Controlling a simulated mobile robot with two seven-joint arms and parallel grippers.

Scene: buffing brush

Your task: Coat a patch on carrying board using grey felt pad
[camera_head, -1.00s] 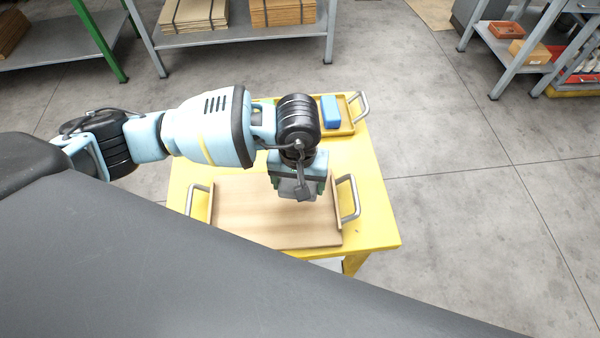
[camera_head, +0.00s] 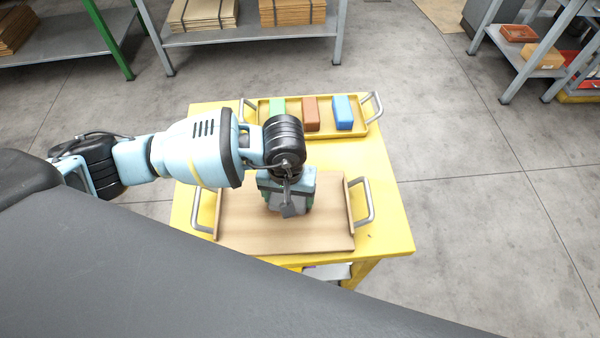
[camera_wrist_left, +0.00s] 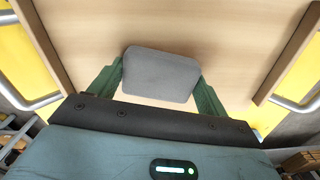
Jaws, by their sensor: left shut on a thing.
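The carrying board (camera_head: 325,235) is a light wooden tray with raised side edges and metal handles, lying on a yellow table. My left gripper (camera_head: 287,207) is over the middle of the board, pointing down. In the left wrist view, my left gripper (camera_wrist_left: 160,82) is shut on the grey felt pad (camera_wrist_left: 160,75), its green fingers on either side of it. The pad is at or close above the board; I cannot tell whether it touches. No coated patch is visible on the board. My right gripper is not in view.
Bare yellow tabletop (camera_head: 391,225) lies right of the board. Shelves with stacked boards (camera_head: 202,13) stand behind.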

